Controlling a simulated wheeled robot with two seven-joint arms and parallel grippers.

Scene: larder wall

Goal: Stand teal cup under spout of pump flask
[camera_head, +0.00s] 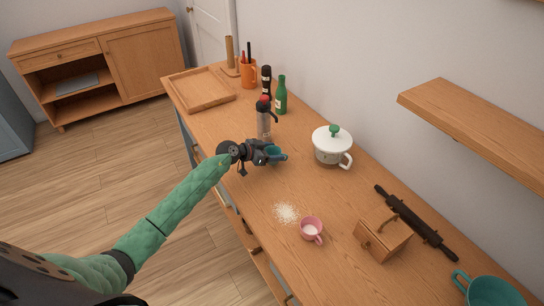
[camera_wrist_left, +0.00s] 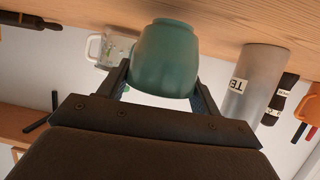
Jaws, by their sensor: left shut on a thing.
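The teal cup (camera_head: 281,155) is between the jaws of my left gripper (camera_head: 270,155), over the worktop. In the left wrist view, which is upside down, the cup (camera_wrist_left: 165,58) fills the gap between both fingers. It looks upright; I cannot tell whether its base touches the wood. The pump flask (camera_head: 264,125), grey with a black and red top, stands just behind the gripper, apart from the cup. Its spout points right. Its grey body (camera_wrist_left: 258,80) also shows beside the cup in the left wrist view. My right gripper is out of view.
A white lidded pot (camera_head: 331,150) stands right of the cup. A green bottle (camera_head: 281,95) and a dark bottle (camera_head: 266,82) stand behind the flask. A pink cup (camera_head: 311,230) and spilled white grains (camera_head: 286,212) lie nearer. Worktop between cup and grains is clear.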

